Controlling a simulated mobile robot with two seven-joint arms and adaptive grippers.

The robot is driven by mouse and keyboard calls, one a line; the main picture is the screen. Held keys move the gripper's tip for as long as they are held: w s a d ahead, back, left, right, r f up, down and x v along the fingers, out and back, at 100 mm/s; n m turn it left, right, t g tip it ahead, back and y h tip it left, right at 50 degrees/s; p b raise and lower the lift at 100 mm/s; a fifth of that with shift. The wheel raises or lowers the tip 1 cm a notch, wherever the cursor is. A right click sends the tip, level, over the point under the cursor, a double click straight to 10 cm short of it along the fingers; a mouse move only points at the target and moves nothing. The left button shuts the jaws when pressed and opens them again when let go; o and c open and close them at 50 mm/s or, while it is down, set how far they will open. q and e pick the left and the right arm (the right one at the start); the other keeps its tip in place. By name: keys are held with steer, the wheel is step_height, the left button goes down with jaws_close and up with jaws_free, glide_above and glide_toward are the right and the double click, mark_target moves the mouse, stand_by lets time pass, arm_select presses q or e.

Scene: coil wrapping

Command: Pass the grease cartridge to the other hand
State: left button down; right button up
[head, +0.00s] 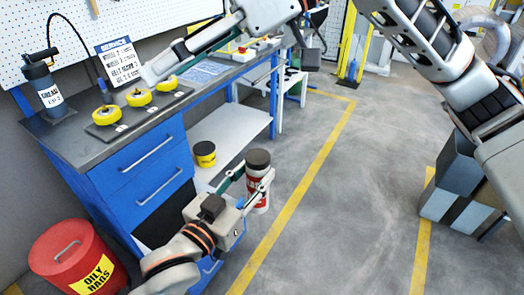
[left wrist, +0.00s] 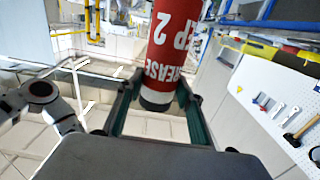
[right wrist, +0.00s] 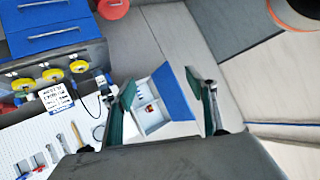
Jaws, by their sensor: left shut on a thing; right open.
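The grease cartridge (head: 250,192) is a red and white cylinder with a dark cap, standing roughly upright in the head view. My left gripper (head: 257,181) is shut around its side, beside the workbench and above the floor. In the left wrist view the red cartridge (left wrist: 172,50) shows between the two fingers, with its printed label facing the camera. My right gripper (head: 160,68) is open and empty above the workbench, apart from the cartridge. Its spread fingers also show in the right wrist view (right wrist: 166,105), with nothing between them.
A yellow and black roll (head: 205,153) sits on the lower shelf. A red oily rags bin (head: 75,258) stands at lower left. The middle floor is clear.

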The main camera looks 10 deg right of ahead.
mark_target(260, 160)
arm_select(q)
steer(key=shift+r, duration=0.1)
arm_select(e)
steer(key=w+d+f+m+h, duration=0.1)
steer(key=d+f+h, duration=0.2)
steer(key=f, duration=0.4)
steer(key=w+d+f+m+h, duration=0.1)
steer(key=w+d+f+h, duration=0.1)
steer(key=d+f, duration=0.3)
steer(key=w+d+f+m+t+h, duration=0.1)
steer(key=d+f+h, duration=0.3)
steer(key=f, duration=0.5)
steer(key=shift+w+d+f+m+h, duration=0.15)
steer(key=shift+d+f+m+h, duration=0.1)
steer(key=shift+m+h, duration=0.15)
steer(key=shift+f, duration=0.35)
steer(key=x, duration=1.1)
steer(key=shift+w+f, duration=0.15)
steer(key=shift+w, duration=0.1)
jaws_close()
arm_select(q)
steer(key=c, duration=1.3)
jaws_free()
arm_select(e)
steer(key=shift+a, duration=0.1)
arm_select(q)
steer(key=shift+o, duration=0.2)
